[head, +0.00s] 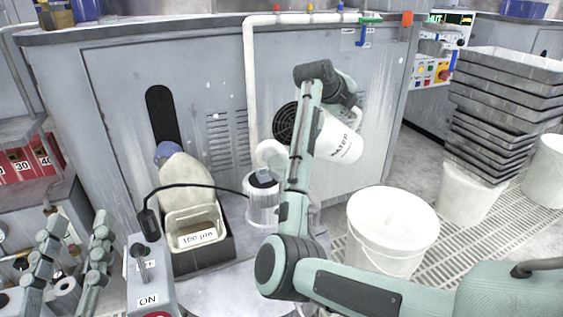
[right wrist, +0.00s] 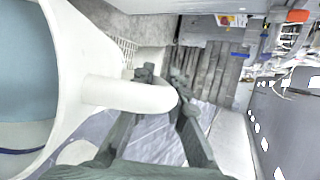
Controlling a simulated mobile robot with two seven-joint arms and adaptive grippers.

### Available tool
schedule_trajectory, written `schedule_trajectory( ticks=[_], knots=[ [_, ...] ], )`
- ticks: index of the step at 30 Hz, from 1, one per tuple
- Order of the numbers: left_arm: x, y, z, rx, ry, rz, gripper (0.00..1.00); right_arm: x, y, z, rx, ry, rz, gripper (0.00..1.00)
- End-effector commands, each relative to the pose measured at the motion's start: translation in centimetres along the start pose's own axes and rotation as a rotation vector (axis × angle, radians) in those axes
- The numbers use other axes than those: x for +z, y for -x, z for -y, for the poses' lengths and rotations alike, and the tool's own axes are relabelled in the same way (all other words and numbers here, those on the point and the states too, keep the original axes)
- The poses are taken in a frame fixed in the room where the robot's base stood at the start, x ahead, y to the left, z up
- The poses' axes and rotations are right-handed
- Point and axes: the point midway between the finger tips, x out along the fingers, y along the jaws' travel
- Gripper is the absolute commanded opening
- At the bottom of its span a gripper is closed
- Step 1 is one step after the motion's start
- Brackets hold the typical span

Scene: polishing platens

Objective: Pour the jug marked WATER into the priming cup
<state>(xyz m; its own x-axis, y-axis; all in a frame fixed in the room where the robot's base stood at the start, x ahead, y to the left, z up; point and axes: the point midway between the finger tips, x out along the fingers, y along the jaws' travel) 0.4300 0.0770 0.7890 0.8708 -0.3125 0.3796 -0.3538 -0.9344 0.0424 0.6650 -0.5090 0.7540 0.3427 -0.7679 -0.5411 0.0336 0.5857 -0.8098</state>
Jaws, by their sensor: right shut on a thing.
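The white jug marked WATER (head: 338,142) hangs tilted over the area right of the platform, partly behind my right arm in the head view. In the right wrist view its wide mouth (right wrist: 25,85) shows bluish contents inside. My right gripper (right wrist: 160,85) is shut on the jug's handle (right wrist: 125,95). A pale cylindrical vessel (head: 262,207) with a dark inside stands left of my right forearm; it may be the priming cup, but I see no label. A whitish rounded part (head: 270,154) is just above it. My left gripper (head: 77,230) is open and empty at lower left.
A dark tray with a container marked 100 µm (head: 197,238) stands left of the vessel. A switch box (head: 150,280) with a cable is in front. A white bucket (head: 393,225) stands on the right, near stacked grey trays (head: 505,100). A grey cabinet (head: 120,90) closes off the back.

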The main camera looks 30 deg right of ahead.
Motion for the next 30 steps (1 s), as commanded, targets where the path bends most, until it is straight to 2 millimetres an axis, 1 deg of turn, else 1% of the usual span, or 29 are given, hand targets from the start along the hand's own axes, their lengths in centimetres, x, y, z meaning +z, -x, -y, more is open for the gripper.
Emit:
schedule_trajectory(
  ticks=[1, 30],
  knots=[
    [-0.07, -0.01, -0.01, 0.000, 0.000, -0.004, 0.40, 0.11, 0.19, 0.28, -0.008, -0.002, 0.003, 0.00],
    [-0.44, -0.08, 0.10, 0.000, -0.004, -0.031, 0.40, 0.33, 0.72, 0.53, -0.039, 0.012, 0.003, 0.00]
  ],
)
